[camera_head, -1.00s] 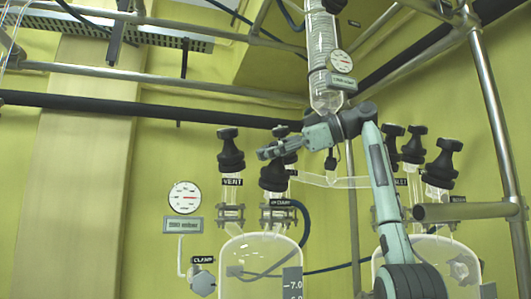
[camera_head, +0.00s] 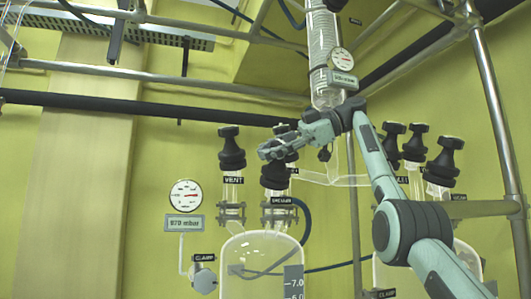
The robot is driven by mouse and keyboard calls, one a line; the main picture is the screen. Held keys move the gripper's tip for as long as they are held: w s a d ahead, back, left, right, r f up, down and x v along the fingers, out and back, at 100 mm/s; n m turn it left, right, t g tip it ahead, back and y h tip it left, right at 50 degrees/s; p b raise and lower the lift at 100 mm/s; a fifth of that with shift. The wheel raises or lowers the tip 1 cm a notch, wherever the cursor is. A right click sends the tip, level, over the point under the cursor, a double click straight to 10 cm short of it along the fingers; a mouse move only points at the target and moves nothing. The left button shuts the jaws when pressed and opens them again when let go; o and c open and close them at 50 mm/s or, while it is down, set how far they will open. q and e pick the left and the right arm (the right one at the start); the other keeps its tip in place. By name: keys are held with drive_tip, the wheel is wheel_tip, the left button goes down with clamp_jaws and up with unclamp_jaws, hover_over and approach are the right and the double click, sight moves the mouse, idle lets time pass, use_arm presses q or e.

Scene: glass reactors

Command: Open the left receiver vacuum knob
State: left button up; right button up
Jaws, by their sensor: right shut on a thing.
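My right gripper (camera_head: 266,152) is shut on the top of the front black knob (camera_head: 275,177) on the left glass receiver (camera_head: 262,248). The fingers hide the knob's handle. A second black knob (camera_head: 281,129) stands behind, partly covered by the gripper. The knob labelled VENT (camera_head: 231,153) stands upright to the left, apart from the gripper. My left gripper is not in view.
A round gauge with an mbar display (camera_head: 185,223) is at the left. The right receiver's several black knobs (camera_head: 418,147) stand behind my right arm. A glass column (camera_head: 325,55) hangs above the gripper. Metal rails (camera_head: 190,82) cross the top.

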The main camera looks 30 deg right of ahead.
drive_tip(key=shift+f, duration=0.1)
drive_tip(key=o, duration=1.4)
drive_tip(key=shift+c, duration=0.2)
drive_tip(key=shift+w, duration=0.1)
